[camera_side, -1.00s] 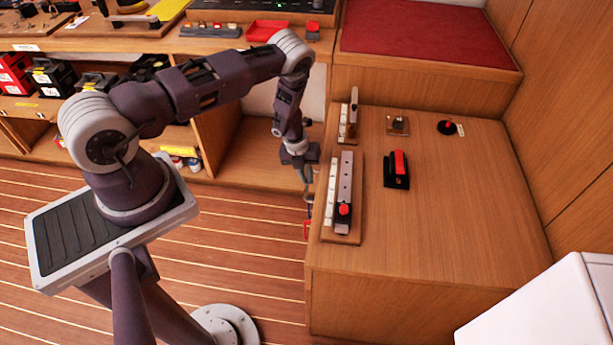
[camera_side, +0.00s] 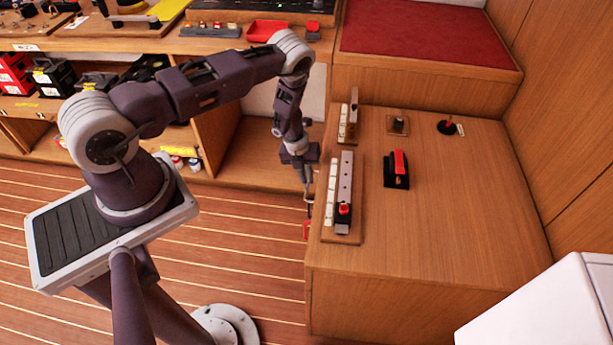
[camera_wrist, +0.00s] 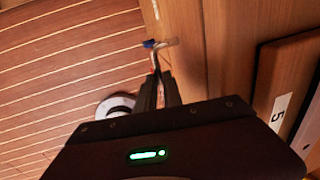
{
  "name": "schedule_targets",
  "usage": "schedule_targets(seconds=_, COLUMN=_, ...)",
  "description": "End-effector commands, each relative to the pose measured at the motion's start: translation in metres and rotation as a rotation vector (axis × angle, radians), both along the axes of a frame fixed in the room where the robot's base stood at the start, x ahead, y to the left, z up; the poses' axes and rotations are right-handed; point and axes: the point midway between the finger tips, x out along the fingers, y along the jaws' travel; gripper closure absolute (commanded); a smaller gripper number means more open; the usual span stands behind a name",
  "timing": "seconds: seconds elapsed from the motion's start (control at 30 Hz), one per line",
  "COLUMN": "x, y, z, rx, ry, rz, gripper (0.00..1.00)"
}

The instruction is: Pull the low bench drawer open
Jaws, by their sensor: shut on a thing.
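The low bench (camera_side: 450,240) stands right of my arm in the side view. Its drawer front faces my arm and is mostly hidden from that camera, so I cannot tell how far the drawer is out. My gripper (camera_side: 308,192) points down beside the bench's left edge. In the wrist view my gripper (camera_wrist: 157,75) has its fingers close together at a small pale bar, which looks like the drawer handle (camera_wrist: 169,42), close to the wooden bench face. It is shut on this handle; the exact grip is small and partly hidden.
Switch panels (camera_side: 356,225) and a black block with a red lever (camera_side: 396,170) sit on the bench top near my gripper. A small red object (camera_side: 306,230) hangs by the bench's left edge. The striped floor (camera_side: 240,250) left of the bench is clear.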

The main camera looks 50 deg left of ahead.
Motion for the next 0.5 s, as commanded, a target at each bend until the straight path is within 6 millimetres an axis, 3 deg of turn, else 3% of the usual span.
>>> schedule_targets(seconds=0.27, x=-0.011, y=0.012, z=0.001, rx=-0.002, ry=-0.001, rz=0.002, gripper=1.0)
schedule_targets(seconds=0.5, x=-0.05, y=0.051, z=0.001, rx=0.001, ry=0.001, rz=0.007, gripper=1.0)
